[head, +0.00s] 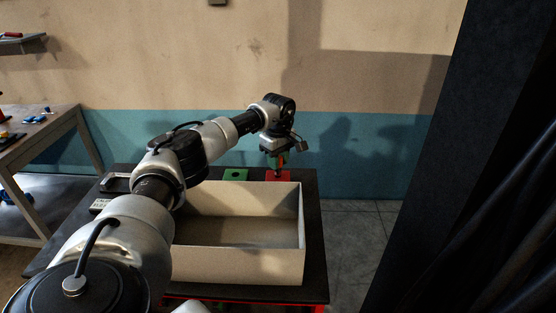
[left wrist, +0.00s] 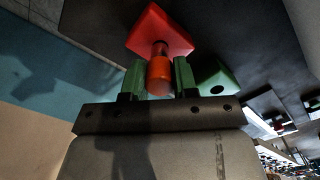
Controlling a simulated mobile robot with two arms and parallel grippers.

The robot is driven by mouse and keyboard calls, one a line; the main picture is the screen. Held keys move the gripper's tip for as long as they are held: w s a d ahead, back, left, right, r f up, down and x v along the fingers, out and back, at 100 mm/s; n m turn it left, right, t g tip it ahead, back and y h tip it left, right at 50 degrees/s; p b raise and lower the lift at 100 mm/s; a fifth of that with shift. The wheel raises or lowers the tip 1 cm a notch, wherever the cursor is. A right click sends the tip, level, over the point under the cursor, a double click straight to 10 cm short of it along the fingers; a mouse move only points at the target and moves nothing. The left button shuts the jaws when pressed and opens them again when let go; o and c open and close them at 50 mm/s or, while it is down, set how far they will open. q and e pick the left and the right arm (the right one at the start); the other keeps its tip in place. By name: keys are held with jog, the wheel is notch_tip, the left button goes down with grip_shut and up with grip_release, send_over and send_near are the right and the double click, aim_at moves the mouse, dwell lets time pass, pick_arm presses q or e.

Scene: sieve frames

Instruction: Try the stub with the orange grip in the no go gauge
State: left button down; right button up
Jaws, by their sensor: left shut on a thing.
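My left gripper (head: 279,160) is shut on the orange grip (left wrist: 159,74) of the stub. Its green fingers (left wrist: 159,80) stand on either side of the grip. The stub's dark pin (left wrist: 160,49) points at the red gauge block (head: 284,175), which also shows in the left wrist view (left wrist: 152,28). The pin is at the block's face; I cannot tell whether its tip is in the hole, above it or resting on it. A green gauge block (head: 236,175) with a dark hole sits to the left in the head view. My right gripper is out of view.
A large open cream box (head: 279,263) takes up the front of the dark table (head: 316,235), with the gauge blocks behind it. A small label plate (head: 101,206) lies at the left. Another bench (head: 45,130) with small items stands farther left.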

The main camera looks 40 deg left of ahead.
pick_arm(q)
jog(key=shift+r, duration=0.1)
jog(key=shift+r+p, duration=1)
jog(key=shift+r, duration=0.35)
